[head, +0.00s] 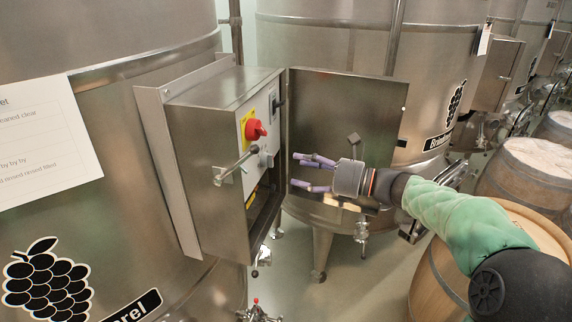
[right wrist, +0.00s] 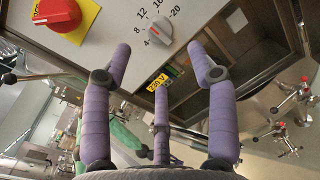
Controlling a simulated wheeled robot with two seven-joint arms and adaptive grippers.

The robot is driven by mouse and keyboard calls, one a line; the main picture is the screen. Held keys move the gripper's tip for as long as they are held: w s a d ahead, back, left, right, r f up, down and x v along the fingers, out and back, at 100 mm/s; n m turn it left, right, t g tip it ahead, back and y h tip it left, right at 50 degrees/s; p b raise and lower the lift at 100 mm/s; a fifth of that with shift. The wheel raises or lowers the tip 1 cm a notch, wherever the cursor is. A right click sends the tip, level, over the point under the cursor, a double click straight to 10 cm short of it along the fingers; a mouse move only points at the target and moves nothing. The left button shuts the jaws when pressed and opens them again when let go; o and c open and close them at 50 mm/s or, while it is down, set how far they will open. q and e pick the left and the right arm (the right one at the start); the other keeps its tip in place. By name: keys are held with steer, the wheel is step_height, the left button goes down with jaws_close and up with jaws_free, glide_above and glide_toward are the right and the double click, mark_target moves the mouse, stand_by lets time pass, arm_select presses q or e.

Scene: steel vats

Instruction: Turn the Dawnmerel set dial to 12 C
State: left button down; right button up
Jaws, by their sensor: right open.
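The set dial is a grey knob (right wrist: 174,32) on the pale panel of an open steel control box (head: 205,140). The right wrist view shows its scale, 4 to 20. In the head view the dial (head: 265,158) sits below the red switch. My right gripper (head: 305,173), with purple fingers, is open and empty just right of the panel. In the right wrist view its fingertips (right wrist: 160,58) are spread below the dial, apart from it. My left gripper is out of view.
A red switch (head: 255,130) on a yellow plate is above the dial. A latch handle (head: 236,165) juts from the box's edge. The open box door (head: 345,115) stands behind my gripper. Barrels (head: 525,170) stand at right; valves (right wrist: 292,100) lie below.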

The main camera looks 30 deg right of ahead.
steer(key=shift+v, duration=1.95)
steer(key=a+f+n+g+h+b, duration=0.1)
steer(key=a+f+n+g+b, duration=0.2)
steer(key=f, duration=1.3)
steer(key=w+a+f+n+g+h+b, duration=0.1)
steer(key=a+f+n+g+b, duration=0.25)
steer(key=f, duration=1.15)
steer(key=a+f+g+b, duration=0.3)
steer(key=a+f+b, duration=0.15)
steer(key=f, duration=1.15)
steer(key=s+a+f+n+g+h+b, duration=0.1)
steer(key=s+a+f+n+b, duration=0.4)
steer(key=f, duration=0.8)
steer(key=s+a+f+n+g+h+b, duration=0.1)
steer(key=s+a+f+n+b, duration=0.4)
steer(key=f+n, duration=0.5)
steer(key=s+a+f+n+g+h+b, duration=0.2)
steer(key=s+a+f+n+b, duration=0.3)
steer(key=f, duration=1.3)
steer(key=shift+s+a+f+n+g+b, duration=0.3)
steer(key=shift+a+n+b, duration=0.8)
steer(key=shift+a+n, duration=0.55)
